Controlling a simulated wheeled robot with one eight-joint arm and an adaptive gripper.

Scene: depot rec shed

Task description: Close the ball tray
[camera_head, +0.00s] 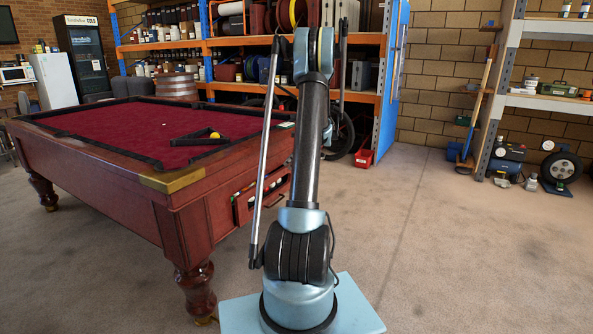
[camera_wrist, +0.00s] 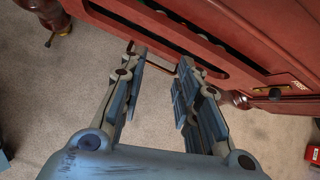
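The red-clothed pool table (camera_head: 150,197) stands on the left in the head view. Its ball tray (camera_head: 240,211) shows on the near side as a wooden-fronted opening with several balls behind the front, partly hidden by my arm. In the wrist view, the table's wooden side (camera_wrist: 262,35) crosses the top, with a long dark slot and some balls in it. My gripper (camera_wrist: 158,72) is open and empty, its fingertips close to the lower edge of that side. A thin reddish bar (camera_wrist: 180,68) shows between the fingertips; contact cannot be told. The head view does not show my gripper.
A table leg (camera_head: 196,290) stands left of my base. Orange-framed shelving (camera_head: 367,38) and a red bin (camera_head: 363,158) are behind.

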